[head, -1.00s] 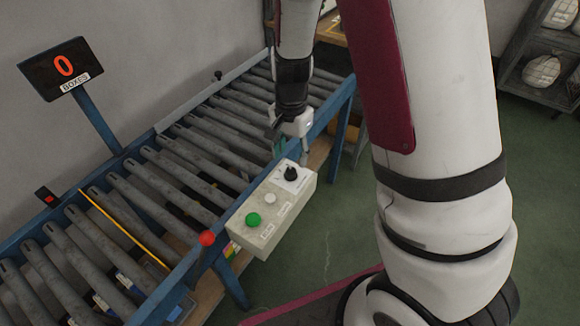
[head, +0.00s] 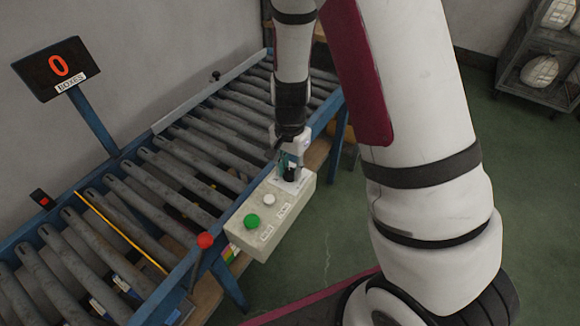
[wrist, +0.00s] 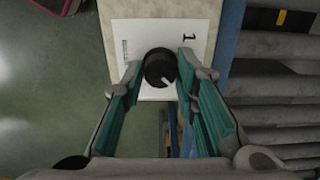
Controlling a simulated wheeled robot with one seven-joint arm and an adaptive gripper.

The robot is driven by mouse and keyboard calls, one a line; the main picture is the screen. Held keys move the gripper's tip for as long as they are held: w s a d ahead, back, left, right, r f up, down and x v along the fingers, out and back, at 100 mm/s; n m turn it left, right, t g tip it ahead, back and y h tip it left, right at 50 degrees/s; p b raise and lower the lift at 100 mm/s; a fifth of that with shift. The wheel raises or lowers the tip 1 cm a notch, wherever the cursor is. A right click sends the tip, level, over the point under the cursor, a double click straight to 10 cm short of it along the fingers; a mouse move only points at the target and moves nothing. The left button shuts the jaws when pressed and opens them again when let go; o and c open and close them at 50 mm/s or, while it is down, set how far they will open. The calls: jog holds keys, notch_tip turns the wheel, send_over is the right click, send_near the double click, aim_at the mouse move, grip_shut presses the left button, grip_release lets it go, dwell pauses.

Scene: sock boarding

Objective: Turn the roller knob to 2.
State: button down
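The roller knob (wrist: 160,68) is a round black dial with a white pointer line, on a white label plate (wrist: 200,47) at the end of the control box. A printed 1 shows beside it; other markings are too small or hidden. In the wrist view the pointer slants toward the lower right. My gripper (wrist: 158,72) is open, with one teal-padded finger on each side of the knob and apparent gaps between. In the head view my gripper (head: 291,172) is directly at the knob (head: 290,173) and partly covers it.
The beige control box (head: 240,238) also carries a green button (head: 252,221) and a white button (head: 268,200). A red ball-topped lever (head: 205,240) stands to the left. The roller conveyor (head: 180,180) runs behind. A display (head: 58,67) reads 0 boxes.

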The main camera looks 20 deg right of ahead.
jog(key=shift+n, duration=0.3)
jog(key=n, duration=0.4)
jog(key=shift+n, duration=2)
jog(key=c, duration=1.2)
grip_release()
jog(key=shift+c, duration=0.2)
